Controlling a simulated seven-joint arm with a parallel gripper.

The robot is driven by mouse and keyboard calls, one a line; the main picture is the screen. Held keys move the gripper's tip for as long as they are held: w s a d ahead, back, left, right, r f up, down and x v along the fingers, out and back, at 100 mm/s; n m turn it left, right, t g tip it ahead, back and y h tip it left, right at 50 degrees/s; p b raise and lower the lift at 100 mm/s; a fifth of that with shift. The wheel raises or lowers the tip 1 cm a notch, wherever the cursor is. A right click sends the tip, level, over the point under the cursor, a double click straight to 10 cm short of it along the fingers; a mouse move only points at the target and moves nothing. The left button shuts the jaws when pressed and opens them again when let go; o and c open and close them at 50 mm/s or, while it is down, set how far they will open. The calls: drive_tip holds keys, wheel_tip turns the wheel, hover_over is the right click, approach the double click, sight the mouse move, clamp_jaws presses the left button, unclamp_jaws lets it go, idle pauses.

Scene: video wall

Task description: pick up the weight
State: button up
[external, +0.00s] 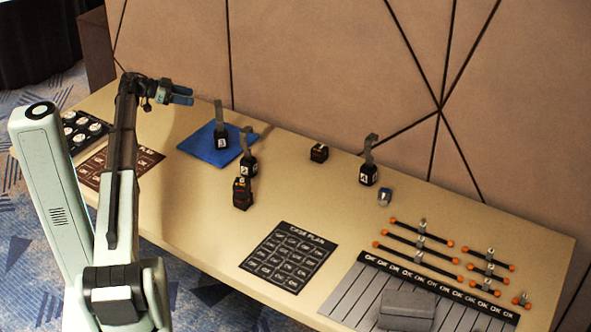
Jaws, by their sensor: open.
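I cannot tell for sure which thing is the weight. My gripper (190,95) has blue fingers, is open and empty, and is raised above the table's far left part, up and left of the blue mat. It touches none of these.
A black-orange block (242,194) and a small dark cube (319,153) stand mid-table (310,205). Dark printed cards (289,257) lie flat. Orange-ended bars (420,240), a grey block (407,304) and a striped panel (350,300) fill the right. A padded wall (330,60) rises behind.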

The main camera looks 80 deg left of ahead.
wheel_tip(320, 180, up, 5)
drive_tip(key=n+y, duration=0.7)
drive_tip(key=y, duration=0.3)
hover_over(250, 127)
drive_tip(key=s, duration=0.5)
drive_tip(key=d+f+n+g+y, duration=0.1)
drive_tip(key=d+n+g+y, duration=0.1)
drive_tip(key=d+n+y, duration=0.3)
drive_tip(key=shift+m+h, duration=0.5)
drive_tip(key=shift+m, duration=0.4)
drive_tip(key=f, duration=1)
drive_tip(key=shift+d+f, duration=0.15)
drive_tip(key=shift+d, duration=0.15)
drive_tip(key=shift+w+a+f, duration=0.1)
drive_tip(key=shift+w+a, duration=0.2)
drive_tip(key=shift+a, duration=0.1)
drive_tip(key=shift+x, duration=3.3)
